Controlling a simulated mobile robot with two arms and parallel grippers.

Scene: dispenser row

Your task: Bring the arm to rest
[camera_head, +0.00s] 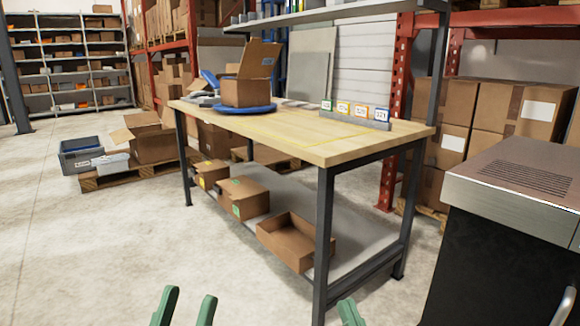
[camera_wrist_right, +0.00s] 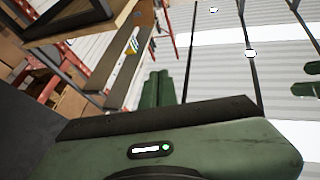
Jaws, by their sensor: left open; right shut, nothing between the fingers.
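My left gripper (camera_head: 189,294) shows at the bottom edge of the head view as two green fingers with a gap between them; it is open and empty. My right gripper (camera_head: 347,304) is at the bottom edge, right of it, with its green fingertips together. The right wrist view shows the right gripper's fingers (camera_wrist_right: 158,88) side by side, shut with nothing between them. Both grippers are in front of the workbench, apart from it. Most of both arms is out of the head view.
A wooden-topped workbench (camera_head: 240,122) holds an open carton (camera_head: 245,93) on a blue turntable (camera_head: 230,108) and a rack of number labels (camera_head: 354,117). Cartons sit on its lower shelf. A dark metal-topped cabinet (camera_head: 515,175) stands close at right.

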